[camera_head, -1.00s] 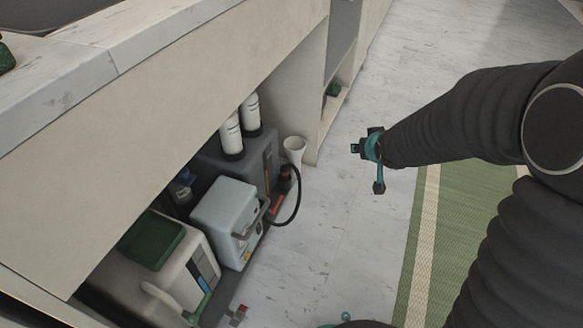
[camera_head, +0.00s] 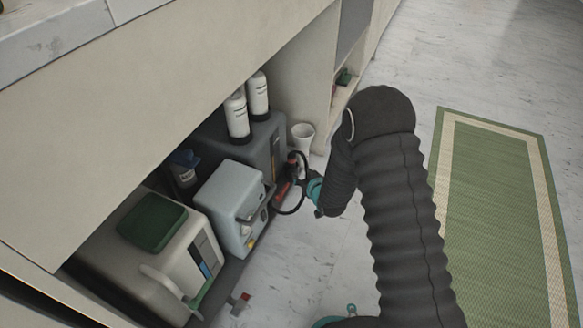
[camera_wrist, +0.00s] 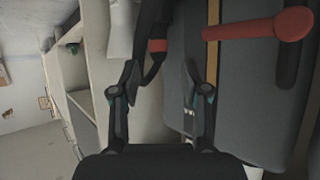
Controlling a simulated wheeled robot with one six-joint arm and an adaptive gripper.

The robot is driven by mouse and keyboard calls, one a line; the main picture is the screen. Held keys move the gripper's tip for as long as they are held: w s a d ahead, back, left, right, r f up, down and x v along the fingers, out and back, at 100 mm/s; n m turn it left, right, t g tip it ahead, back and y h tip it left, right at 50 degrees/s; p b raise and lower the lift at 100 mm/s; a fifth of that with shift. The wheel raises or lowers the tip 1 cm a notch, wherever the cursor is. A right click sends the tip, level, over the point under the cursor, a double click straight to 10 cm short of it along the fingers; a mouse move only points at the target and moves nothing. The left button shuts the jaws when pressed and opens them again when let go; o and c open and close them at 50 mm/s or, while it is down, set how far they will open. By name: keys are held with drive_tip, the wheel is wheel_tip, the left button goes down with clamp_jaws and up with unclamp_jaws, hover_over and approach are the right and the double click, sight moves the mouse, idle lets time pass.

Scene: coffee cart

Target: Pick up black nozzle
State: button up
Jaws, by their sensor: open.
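The black nozzle (camera_wrist: 154,22) shows at the top centre of the wrist view, with a red band near its lower end. In the head view its black and red body (camera_head: 286,176) stands at the right side of the dark grey machine, with a black hose looping beside it. My gripper (camera_wrist: 160,78) is open, one finger on each side of the nozzle's lower end in the picture. I cannot tell whether the left finger touches it. In the head view my gripper (camera_head: 308,184) is right beside the nozzle and partly hidden by my arm.
A white cup (camera_head: 302,132) stands behind the nozzle. The dark grey machine (camera_wrist: 248,85) with a red lever (camera_wrist: 262,27) fills the right of the wrist view. A light grey machine (camera_head: 226,200) stands nearer, under the counter overhang (camera_head: 170,95).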

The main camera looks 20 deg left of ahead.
sight(293, 163)
drive_tip(key=shift+w+r+b+x, duration=0.1)
drive_tip(key=shift+b+x, duration=0.15)
drive_tip(key=shift+x, duration=1.75)
drive_tip(key=shift+w+r+b+x, duration=0.15)
drive_tip(key=shift+b+x, duration=0.1)
drive_tip(key=shift+x, duration=1.75)
drive_tip(key=shift+w+r+b+x, duration=0.1)
drive_tip(key=shift+b+x, duration=0.15)
drive_tip(key=shift+x, duration=1.8)
drive_tip(key=shift+c, duration=0.3)
drive_tip(key=shift+r, duration=0.1)
clamp_jaws()
